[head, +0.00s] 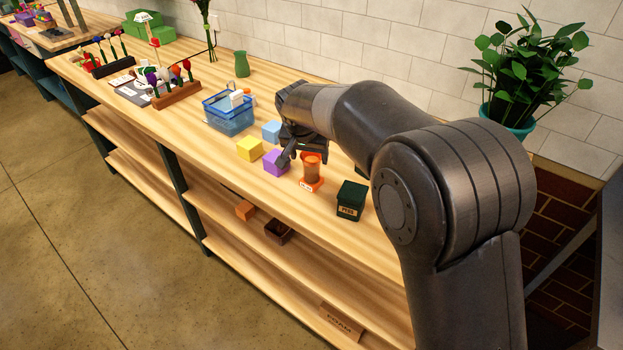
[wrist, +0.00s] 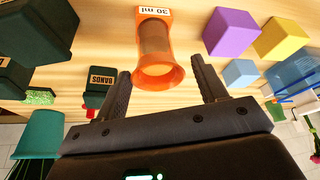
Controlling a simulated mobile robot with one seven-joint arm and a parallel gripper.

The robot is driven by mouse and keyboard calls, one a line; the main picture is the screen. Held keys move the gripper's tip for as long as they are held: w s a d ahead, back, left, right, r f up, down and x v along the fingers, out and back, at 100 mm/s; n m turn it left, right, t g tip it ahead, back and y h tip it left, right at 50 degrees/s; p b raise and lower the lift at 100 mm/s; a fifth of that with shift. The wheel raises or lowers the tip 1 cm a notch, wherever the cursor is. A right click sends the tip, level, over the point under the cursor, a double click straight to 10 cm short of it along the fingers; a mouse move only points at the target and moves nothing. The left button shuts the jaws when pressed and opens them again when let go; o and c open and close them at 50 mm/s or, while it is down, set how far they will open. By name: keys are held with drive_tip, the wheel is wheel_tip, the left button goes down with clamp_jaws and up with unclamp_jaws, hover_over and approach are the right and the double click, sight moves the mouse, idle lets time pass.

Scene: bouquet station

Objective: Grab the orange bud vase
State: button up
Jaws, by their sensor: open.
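The orange bud vase (head: 312,166) stands upright on the wooden counter, with a flared rim and a wider base. In the wrist view the vase (wrist: 156,42) appears inverted, with a "30 ml" label on its base at the top. My gripper (head: 294,152) is at the vase's left and far side in the head view, partly hidden by my arm. In the wrist view my gripper (wrist: 160,66) is open, one finger on each side of the vase's rim. Gaps show on both sides; I cannot tell how far the fingers reach along the vase.
Purple (head: 276,162), yellow (head: 250,148) and light blue (head: 271,131) blocks stand left of the vase. A dark green labelled box (head: 351,203) stands at its right. A blue basket (head: 230,115) is farther left. A potted plant (head: 522,75) stands at the back right.

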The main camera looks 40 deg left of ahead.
sight(312, 171)
drive_tip(key=x, duration=0.5)
drive_tip(key=shift+w+d+f, duration=0.1)
drive_tip(key=shift+w, duration=0.15)
drive_tip(key=c, duration=1.3)
